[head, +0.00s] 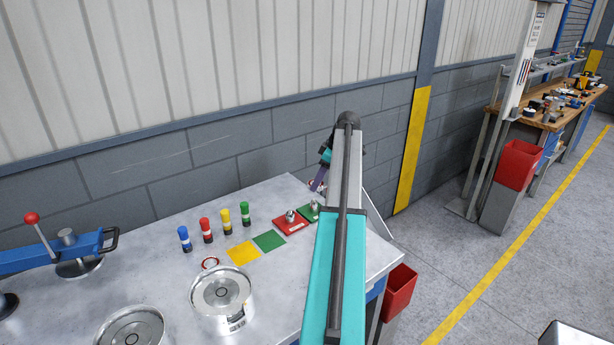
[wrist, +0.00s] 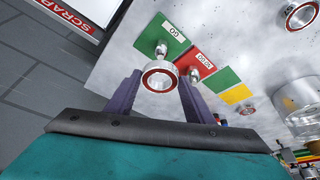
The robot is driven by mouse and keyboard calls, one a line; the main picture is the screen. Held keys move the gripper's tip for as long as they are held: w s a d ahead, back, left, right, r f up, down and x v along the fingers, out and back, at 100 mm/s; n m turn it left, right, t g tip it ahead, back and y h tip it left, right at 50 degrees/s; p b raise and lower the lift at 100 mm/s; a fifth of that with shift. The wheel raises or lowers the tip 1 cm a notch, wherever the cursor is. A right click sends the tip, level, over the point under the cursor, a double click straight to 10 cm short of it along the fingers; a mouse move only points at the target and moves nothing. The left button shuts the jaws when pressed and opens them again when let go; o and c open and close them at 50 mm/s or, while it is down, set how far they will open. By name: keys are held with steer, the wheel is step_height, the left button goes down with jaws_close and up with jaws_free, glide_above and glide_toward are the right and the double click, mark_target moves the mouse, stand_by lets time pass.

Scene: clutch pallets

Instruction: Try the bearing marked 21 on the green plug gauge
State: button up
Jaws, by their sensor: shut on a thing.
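My gripper (wrist: 158,84) has purple fingers shut on a silver bearing (wrist: 160,93) with a red inner ring. The bearing's marking is not readable. In the wrist view the green plug gauge (wrist: 162,48), a metal plug on a green base marked GO, stands just beyond the held bearing. The bearing looks apart from the plug, but the height between them is hard to tell. In the head view my gripper (head: 319,180) is near the back right corner of the bench, and the gauge's green base (head: 313,218) is partly hidden by my arm.
A red gauge (head: 291,225) marked NO GO stands beside the green one. Green (head: 269,241) and yellow (head: 243,253) squares lie to its left. Other bearings lie near the yellow square (head: 210,263) and at the wrist view's top right (wrist: 302,14). Colored cylinders (head: 206,231) stand behind.

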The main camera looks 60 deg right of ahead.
mark_target(313, 200)
steer(key=shift+w, duration=0.45)
steer(key=shift+f+b, duration=1.15)
steer(key=shift+f, duration=1.6)
steer(key=shift+s+f+b, duration=0.1)
steer(key=shift+f+b, duration=0.2)
steer(key=shift+f, duration=0.15)
stand_by(0.8)
steer(key=o, duration=1.8)
steer(key=shift+o, duration=0.2)
